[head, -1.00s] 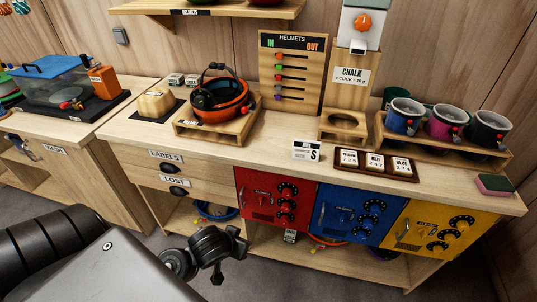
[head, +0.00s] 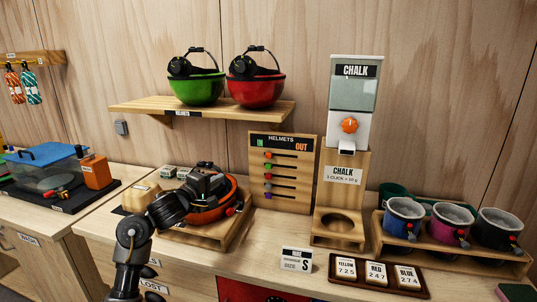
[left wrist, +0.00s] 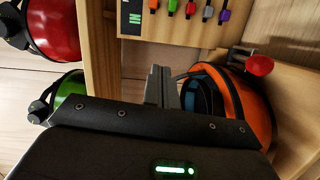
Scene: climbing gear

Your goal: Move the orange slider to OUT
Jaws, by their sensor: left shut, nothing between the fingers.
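The helmets board (head: 310,143) stands on the bench with IN at its left and OUT at its right. Its orange slider (head: 268,155) is the top one, at the IN end of its slot. The orange slider (left wrist: 153,5) also shows at the top edge of the left wrist view. My left gripper (head: 208,183) is in front of the orange helmet (head: 238,198), left of the board in the head view. In the left wrist view its fingers (left wrist: 162,88) are shut and empty, apart from the sliders. My right gripper is not in view.
A shelf (head: 125,107) with green and red helmets is above. The chalk dispenser (head: 350,130) stands right of the board. Price cards (head: 375,289) and mugs (head: 448,222) are farther right.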

